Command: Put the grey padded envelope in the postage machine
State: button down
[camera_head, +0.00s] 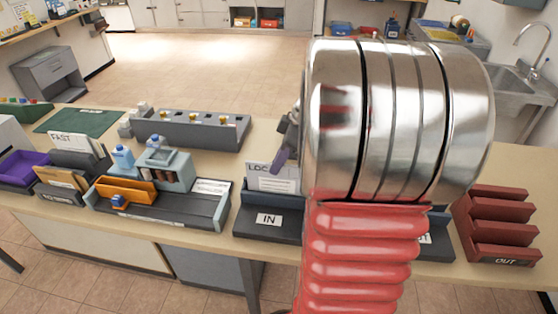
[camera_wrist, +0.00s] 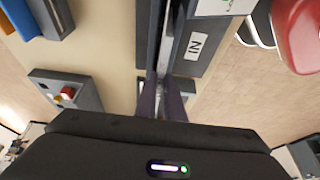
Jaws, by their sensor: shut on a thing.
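My gripper (camera_wrist: 162,98) points down over the dark IN tray (camera_head: 268,222), its fingers close together. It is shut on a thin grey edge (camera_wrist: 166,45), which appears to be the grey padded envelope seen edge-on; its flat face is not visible. In the head view my gripper (camera_head: 283,148) is partly hidden by my arm, and the envelope cannot be made out. The postage machine (camera_head: 168,172), pale blue-grey with a dark bed, stands on the counter to the left, apart from my gripper. An orange piece (camera_head: 127,190) is at its front left.
A grey box with knobs (camera_head: 190,129) stands behind the machine. A sorter with envelopes marked FAST (camera_head: 75,150) is at the left. A red OUT rack (camera_head: 500,228) is at the right. Bare counter lies between the machine and the IN tray.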

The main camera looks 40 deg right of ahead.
jog(key=shift+f, duration=1.4)
jog(key=c, duration=1.8)
grip_release()
jog(key=shift+r, duration=3.5)
